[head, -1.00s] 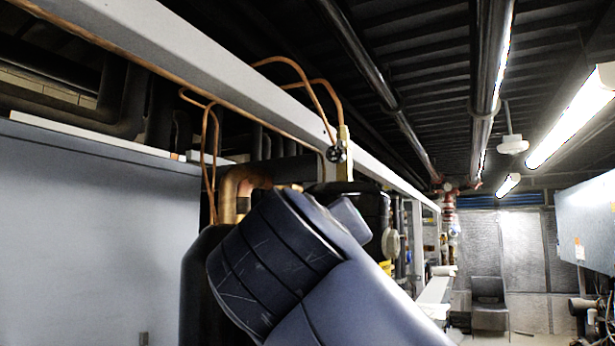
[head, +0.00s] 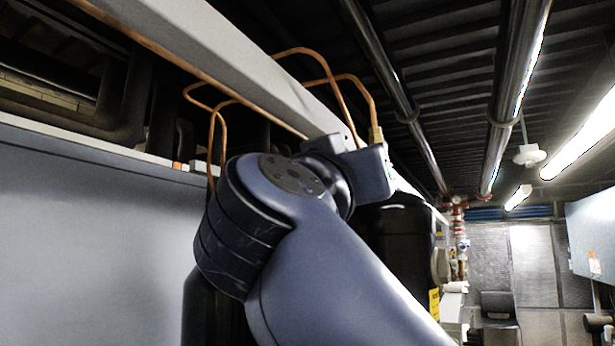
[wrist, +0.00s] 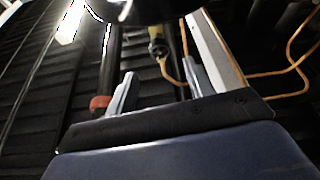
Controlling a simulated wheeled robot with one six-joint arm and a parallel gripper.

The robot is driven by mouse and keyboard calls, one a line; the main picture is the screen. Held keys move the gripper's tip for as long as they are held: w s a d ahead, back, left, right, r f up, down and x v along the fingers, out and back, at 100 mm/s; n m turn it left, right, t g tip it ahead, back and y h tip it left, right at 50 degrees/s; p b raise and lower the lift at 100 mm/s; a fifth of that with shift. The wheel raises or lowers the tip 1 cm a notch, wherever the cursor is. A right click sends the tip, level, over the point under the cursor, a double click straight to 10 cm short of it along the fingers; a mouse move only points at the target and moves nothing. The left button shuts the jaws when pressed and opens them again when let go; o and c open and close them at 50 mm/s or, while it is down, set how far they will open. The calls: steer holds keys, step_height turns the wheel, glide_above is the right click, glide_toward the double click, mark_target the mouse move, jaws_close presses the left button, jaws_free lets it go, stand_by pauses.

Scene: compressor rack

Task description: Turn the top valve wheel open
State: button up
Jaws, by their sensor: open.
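The top valve wheel (wrist: 160,48) is small and dark and sits at the end of a brass fitting (wrist: 157,33) in the wrist view. In the head view my arm hides the wheel; only the brass fitting (head: 376,136) on the copper line shows above my wrist. My gripper (wrist: 160,88) is open, its two pale fingers set apart with nothing between them. In the wrist view the wheel appears beyond the fingertips, between the two fingers; I see no contact.
A long grey beam (head: 230,50) runs overhead, with bent copper tubes (head: 305,62) beside it. A black tank (head: 398,245) stands behind my arm. A grey cabinet wall (head: 90,240) fills the left. The aisle at the right, under the lights, looks open.

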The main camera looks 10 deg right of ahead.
steer(key=shift+p+x, duration=1.6)
steer(key=shift+x, duration=1.95)
steer(key=shift+c, duration=0.5)
steer(key=c, duration=0.9)
steer(key=shift+o, duration=0.2)
steer(key=n+y+p, duration=0.1)
steer(key=n, duration=0.2)
steer(key=n+t+y+p, duration=0.1)
steer(key=n+y, duration=0.1)
steer(key=n, duration=0.1)
steer(key=shift+s+d+r+n, duration=0.1)
steer(key=shift+d+r+n, duration=0.05)
steer(key=shift+n, duration=0.25)
steer(key=shift+n+y, duration=0.4)
steer(key=shift+n, duration=0.1)
steer(key=o, duration=1)
steer(key=shift+c, duration=0.2)
steer(key=shift+s, duration=0.1)
